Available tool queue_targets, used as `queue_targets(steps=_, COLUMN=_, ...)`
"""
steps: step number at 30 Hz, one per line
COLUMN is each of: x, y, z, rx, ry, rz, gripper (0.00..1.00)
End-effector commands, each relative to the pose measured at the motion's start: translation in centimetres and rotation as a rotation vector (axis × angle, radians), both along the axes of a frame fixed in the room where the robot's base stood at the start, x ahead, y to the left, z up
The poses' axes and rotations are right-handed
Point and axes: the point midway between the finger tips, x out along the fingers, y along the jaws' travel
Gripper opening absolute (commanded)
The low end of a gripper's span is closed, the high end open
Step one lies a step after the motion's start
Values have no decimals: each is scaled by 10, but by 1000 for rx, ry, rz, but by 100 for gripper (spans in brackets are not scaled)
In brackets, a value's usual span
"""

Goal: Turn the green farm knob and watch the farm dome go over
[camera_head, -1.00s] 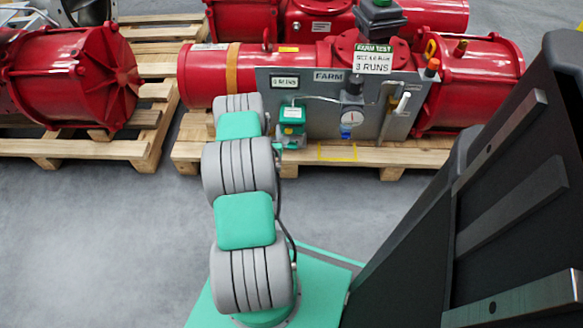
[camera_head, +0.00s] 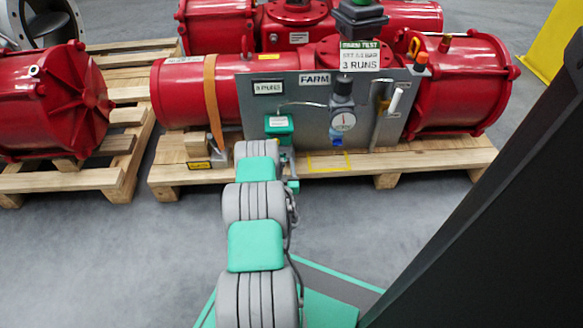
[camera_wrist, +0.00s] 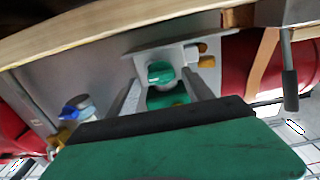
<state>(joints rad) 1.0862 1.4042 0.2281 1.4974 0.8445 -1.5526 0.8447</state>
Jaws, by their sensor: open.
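A green knob (camera_wrist: 160,72) sits on a grey block in the wrist view, below the pallet's wooden edge in the picture. My gripper (camera_wrist: 160,84) is open, with one grey finger on each side of the knob; I cannot tell whether they touch it. My gripper and the knob are hidden or unclear there. The dark dome with a green top (camera_head: 360,16) stands on the red actuator (camera_head: 455,85).
A gauge and regulator with a blue part (camera_head: 342,121) are right of the knob's area in the head view. A white lever (camera_head: 395,101) is farther right. The actuator stands on a wooden pallet (camera_head: 440,165). Another red actuator (camera_head: 50,100) is at left.

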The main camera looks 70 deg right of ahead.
Motion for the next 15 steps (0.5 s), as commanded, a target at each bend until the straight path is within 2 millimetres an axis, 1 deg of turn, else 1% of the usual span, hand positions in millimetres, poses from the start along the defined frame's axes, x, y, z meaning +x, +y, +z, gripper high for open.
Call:
queue_targets(steps=6, x=3, y=1, z=1, rx=-1, ry=0, rz=5, gripper=59)
queue_targets(steps=15, x=1, y=0, z=1, rx=0, ry=0, rz=1, gripper=35)
